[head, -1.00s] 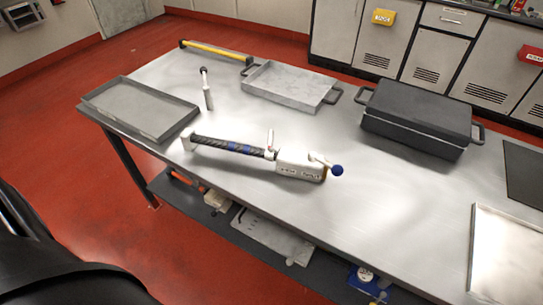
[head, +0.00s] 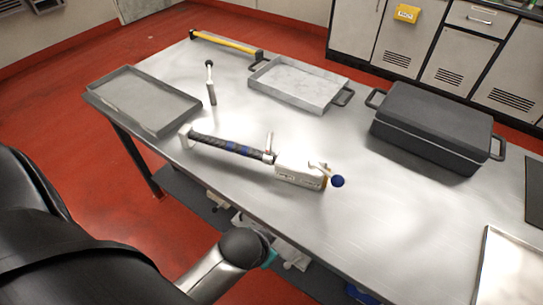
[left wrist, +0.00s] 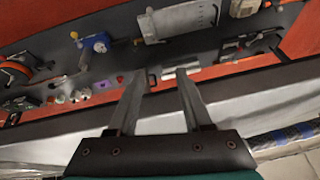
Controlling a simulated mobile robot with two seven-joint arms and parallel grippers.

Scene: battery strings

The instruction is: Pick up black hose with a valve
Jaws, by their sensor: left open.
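The black hose with blue bands (head: 230,147) lies on the metal table. A white end fitting is at its left, and a white valve box (head: 300,175) with a blue knob (head: 338,181) is at its right. Part of the hose shows at the lower right of the left wrist view (left wrist: 288,135). My left gripper (left wrist: 162,76) is open and empty, its fingers apart over the table's edge and the lower shelf. In the head view my left arm is in front of the table; its fingers do not show. My right gripper is not in view.
Behind the hose are a grey tray (head: 97,97), an upright small tool (head: 211,88), a handled pan (head: 256,88), a yellow-handled tool (head: 222,46) and a dark lidded box (head: 435,115). The lower shelf (left wrist: 235,45) holds several parts. Table around the hose is clear.

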